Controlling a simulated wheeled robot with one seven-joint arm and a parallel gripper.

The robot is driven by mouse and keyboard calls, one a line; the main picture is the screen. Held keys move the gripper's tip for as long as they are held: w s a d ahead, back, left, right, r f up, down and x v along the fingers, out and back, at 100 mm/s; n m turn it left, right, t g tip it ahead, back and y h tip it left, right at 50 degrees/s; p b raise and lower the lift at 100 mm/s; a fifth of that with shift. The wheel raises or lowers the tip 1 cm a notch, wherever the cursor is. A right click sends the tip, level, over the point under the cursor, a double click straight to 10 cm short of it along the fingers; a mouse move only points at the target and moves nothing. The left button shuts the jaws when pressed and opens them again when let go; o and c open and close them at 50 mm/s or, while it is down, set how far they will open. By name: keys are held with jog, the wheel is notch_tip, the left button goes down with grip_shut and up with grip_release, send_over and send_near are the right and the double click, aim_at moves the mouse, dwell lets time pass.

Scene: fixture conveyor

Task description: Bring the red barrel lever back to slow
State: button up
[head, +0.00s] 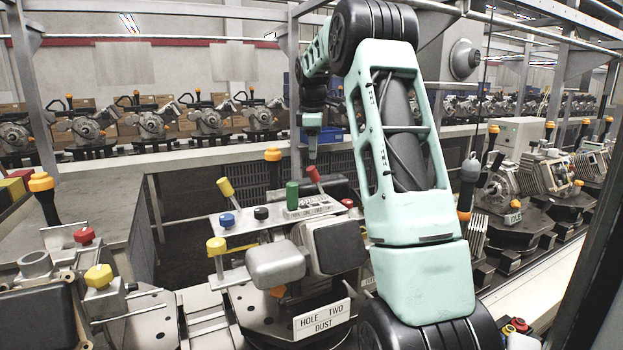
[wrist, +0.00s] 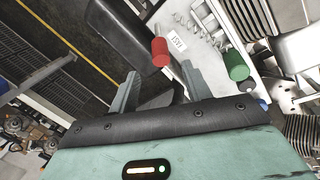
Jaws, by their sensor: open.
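The red barrel lever (head: 314,174) leans at the back of the machine panel in the head view. In the wrist view the red barrel (wrist: 160,52) lies just past the fingertips, between the lines of the two fingers. My gripper (wrist: 159,72) is open and empty, with a finger on either side below the barrel; I cannot tell whether either touches the lever. In the head view my gripper (head: 312,158) points down right above the lever. A small white label (wrist: 176,41) beside the barrel seems to read FAST, upside down. No slow mark is legible.
A green barrel handle (head: 292,195) stands close by, also in the wrist view (wrist: 236,65) with springs beside it. A yellow-topped lever (head: 225,187), a blue knob (head: 227,220) and a black knob (head: 261,213) are to the left. A HOLE TWO DUST sign (head: 322,319) is in front.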

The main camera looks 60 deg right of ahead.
aim_at(314, 179)
jog(key=p+x, duration=0.3)
jog(key=x, duration=0.9)
grip_shut()
jog(key=shift+s+r, duration=0.1)
